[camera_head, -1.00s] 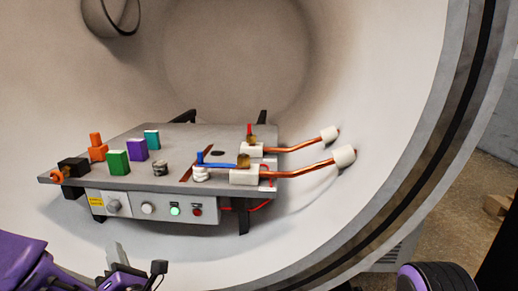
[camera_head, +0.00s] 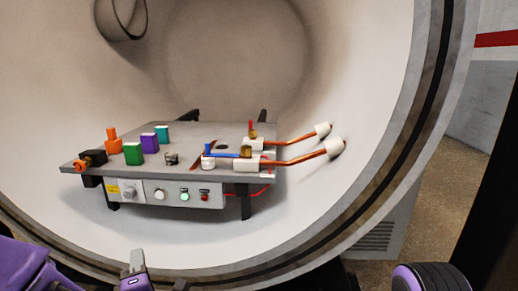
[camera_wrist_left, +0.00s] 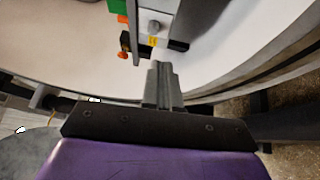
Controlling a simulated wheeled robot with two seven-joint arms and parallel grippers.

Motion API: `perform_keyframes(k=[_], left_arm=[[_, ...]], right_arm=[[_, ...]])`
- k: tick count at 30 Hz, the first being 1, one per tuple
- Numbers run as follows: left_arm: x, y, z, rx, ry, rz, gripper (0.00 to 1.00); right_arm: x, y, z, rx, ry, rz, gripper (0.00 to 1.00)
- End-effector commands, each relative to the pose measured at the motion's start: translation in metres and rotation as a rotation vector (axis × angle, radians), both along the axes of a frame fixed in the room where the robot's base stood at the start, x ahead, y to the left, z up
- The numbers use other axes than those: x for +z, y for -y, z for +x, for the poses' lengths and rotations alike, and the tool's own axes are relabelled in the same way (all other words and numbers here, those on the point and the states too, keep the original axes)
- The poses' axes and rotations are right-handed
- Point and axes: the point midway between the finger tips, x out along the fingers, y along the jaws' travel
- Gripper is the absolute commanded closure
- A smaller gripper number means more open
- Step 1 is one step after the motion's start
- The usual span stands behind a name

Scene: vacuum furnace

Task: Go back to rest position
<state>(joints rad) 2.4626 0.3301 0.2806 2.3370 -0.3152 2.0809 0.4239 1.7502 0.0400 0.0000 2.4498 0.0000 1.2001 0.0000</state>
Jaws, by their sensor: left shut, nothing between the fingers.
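My left gripper (camera_head: 137,262) is at the bottom of the head view, below and in front of the furnace opening. It also shows in the left wrist view (camera_wrist_left: 161,72), where its fingers are together with nothing between them. It is apart from the grey bench (camera_head: 185,130) inside the chamber. In the head view a purple arm part of mine is at the bottom left. A dark and purple rounded part is at the bottom right, but no right gripper fingers show.
The round furnace rim (camera_head: 425,130) surrounds the bench. On the bench are green (camera_head: 133,154), purple (camera_head: 149,142) and teal (camera_head: 162,134) blocks, an orange part (camera_head: 113,143) and a blue-handled valve (camera_head: 208,158). Copper pipes (camera_head: 295,160) run to the right wall. Floor shows at right.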

Motion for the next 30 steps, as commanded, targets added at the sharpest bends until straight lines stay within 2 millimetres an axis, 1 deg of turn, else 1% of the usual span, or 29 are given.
perform_keyframes(k=[5,8,9,11,12,14,15,17,18,20,21,23,24,26,27,28,30], left_arm=[[-0.068,0.011,-0.009,-0.116,-0.333,0.249,1.0],[-0.117,0.014,-0.027,-0.199,-0.541,0.384,1.0],[-0.14,0.015,-0.038,-0.241,-0.634,0.44,1.0],[-0.177,0.015,-0.06,-0.312,-0.785,0.525,1.0],[-0.203,0.014,-0.078,-0.364,-0.891,0.577,1.0],[-0.238,0.011,-0.11,-0.445,-1.042,0.645,1.0],[-0.257,0.008,-0.131,-0.492,-1.132,0.68,1.0],[-0.281,0.003,-0.162,-0.555,-1.248,0.719,1.0],[-0.295,-0.001,-0.182,-0.592,-1.317,0.737,1.0],[-0.311,-0.006,-0.211,-0.637,-1.408,0.756,1.0],[-0.32,-0.01,-0.23,-0.658,-1.463,0.763,1.0],[-0.331,-0.017,-0.257,-0.682,-1.533,0.774,1.0],[-0.338,-0.021,-0.274,-0.697,-1.576,0.781,1.0],[-0.348,-0.023,-0.3,-0.732,-1.633,0.785,1.0],[-0.339,-0.023,-0.309,-0.742,-1.65,0.779,1.0],[-0.32,-0.023,-0.304,-0.736,-1.641,0.78,1.0],[-0.298,-0.023,-0.303,-0.734,-1.638,0.78,1.0]], right_arm=[[0.0,0.0,0.0,0.0,-0.001,0.001,0.57],[0.0,0.0,0.0,0.0,0.0,0.0,0.57],[0.0,0.0,0.0,0.0,0.0,0.0,0.57],[0.0,0.0,0.0,0.0,0.0,0.0,0.57],[0.0,0.0,0.0,0.0,0.0,0.0,0.57],[0.0,0.0,0.0,0.0,0.0,0.0,0.57],[0.0,0.0,0.0,0.0,0.0,0.0,0.57],[0.0,0.0,0.0,0.0,0.0,0.0,0.57],[0.0,0.0,0.0,0.0,0.0,0.0,0.57],[0.0,0.0,0.0,0.0,0.0,0.0,0.57],[0.0,0.0,0.0,0.0,0.0,0.0,0.57],[0.0,0.0,0.0,0.0,0.0,0.0,0.57],[0.0,0.0,0.0,0.0,0.0,0.0,0.57],[0.0,0.0,0.0,0.0,0.0,0.0,0.57],[0.012,0.0,0.0,0.0,-0.001,0.001,0.57],[0.029,0.0,-0.001,0.0,-0.001,0.0,0.57],[0.051,0.0,0.0,0.0,0.0,0.0,0.57]])
